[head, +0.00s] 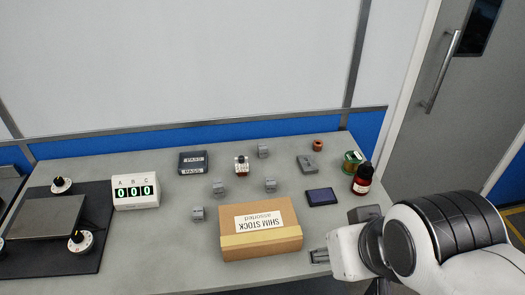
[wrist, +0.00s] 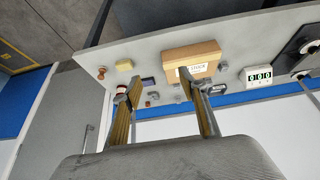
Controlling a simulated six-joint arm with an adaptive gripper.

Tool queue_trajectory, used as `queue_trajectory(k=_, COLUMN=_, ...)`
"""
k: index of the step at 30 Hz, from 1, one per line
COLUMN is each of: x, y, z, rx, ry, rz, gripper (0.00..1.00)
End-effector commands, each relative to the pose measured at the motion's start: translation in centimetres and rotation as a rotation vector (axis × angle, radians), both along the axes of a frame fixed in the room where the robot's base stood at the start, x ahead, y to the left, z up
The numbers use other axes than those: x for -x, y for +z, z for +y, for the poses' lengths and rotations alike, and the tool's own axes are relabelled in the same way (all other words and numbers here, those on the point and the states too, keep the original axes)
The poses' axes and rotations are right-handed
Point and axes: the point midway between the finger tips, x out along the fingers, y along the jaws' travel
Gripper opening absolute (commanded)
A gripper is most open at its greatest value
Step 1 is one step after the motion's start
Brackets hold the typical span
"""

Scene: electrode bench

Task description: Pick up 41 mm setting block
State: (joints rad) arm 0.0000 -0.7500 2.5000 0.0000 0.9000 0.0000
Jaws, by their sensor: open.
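Several small grey blocks stand on the bench in the head view: one at the back (head: 264,151), two in the middle (head: 218,187) (head: 270,185), and one at the left of the cardboard box (head: 198,214). Their size marks are too small to read, so I cannot tell which is the 41 mm setting block. My gripper (head: 319,256) is low at the right of the box, near the bench's front edge, apart from the blocks. In the wrist view, my gripper (wrist: 160,90) has its two fingers spread with nothing held between them.
The shim stock box (head: 262,248) stands between my gripper and the left block. A dark red bottle (head: 363,178), green-labelled jar (head: 352,161), dark blue pad (head: 321,197) and flat grey piece (head: 307,164) lie right. The counter (head: 135,192) stands left.

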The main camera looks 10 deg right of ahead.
Motion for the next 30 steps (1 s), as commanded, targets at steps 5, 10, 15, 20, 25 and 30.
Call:
queue_trajectory(k=5, x=0.0, y=0.0, z=0.0, rx=0.000, ry=0.000, rz=0.000, gripper=0.42)
queue_trajectory(k=10, x=-0.1, y=0.0, z=0.0, rx=0.000, ry=0.000, rz=-0.001, gripper=0.42)
queue_trajectory(k=15, x=-1.2, y=0.3, z=-0.1, rx=0.004, ry=-0.002, rz=-0.014, gripper=0.42)
queue_trajectory(k=20, x=-3.7, y=0.7, z=-0.5, rx=0.014, ry=-0.008, rz=-0.042, gripper=0.42)
queue_trajectory(k=25, x=-7.6, y=1.2, z=-0.9, rx=0.030, ry=-0.010, rz=-0.089, gripper=0.42)
queue_trajectory(k=30, x=-11.8, y=1.6, z=-1.3, rx=0.043, ry=-0.011, rz=-0.142, gripper=0.42)
